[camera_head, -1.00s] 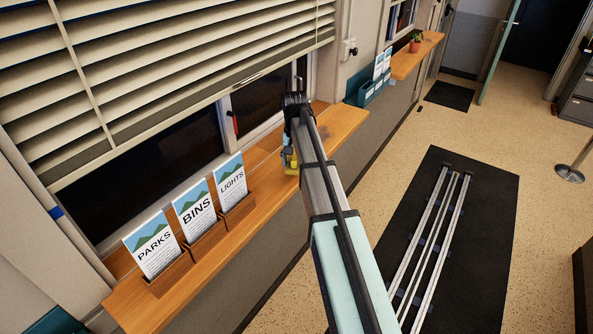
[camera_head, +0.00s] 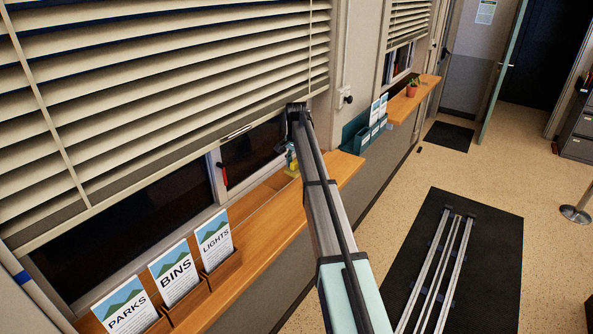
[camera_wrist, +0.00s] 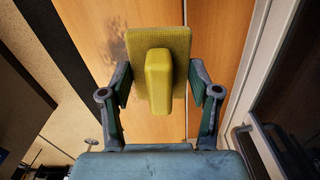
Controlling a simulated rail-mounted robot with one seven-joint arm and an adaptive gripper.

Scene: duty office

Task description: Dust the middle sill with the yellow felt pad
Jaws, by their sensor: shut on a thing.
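The yellow felt pad (camera_wrist: 180,45) is in my gripper (camera_wrist: 158,100), its raised yellow grip between the two fingers. In the head view the pad (camera_head: 293,166) is small and partly hidden by my gripper (camera_head: 292,148). It is over the far part of the wooden sill (camera_head: 262,222) below the large blind, near the window side. The sill (camera_wrist: 152,45) also fills the middle of the wrist view, with a dark smudge (camera_wrist: 113,52) left of the pad. I cannot tell whether the pad touches the wood.
Leaflet holders marked PARKS (camera_head: 127,308), BINS (camera_head: 174,276) and LIGHTS (camera_head: 215,241) stand on the sill's near part. A teal leaflet rack (camera_head: 362,136) is beyond its far end. A farther sill (camera_head: 412,103) carries a potted plant (camera_head: 411,88). The blind (camera_head: 160,90) hangs above.

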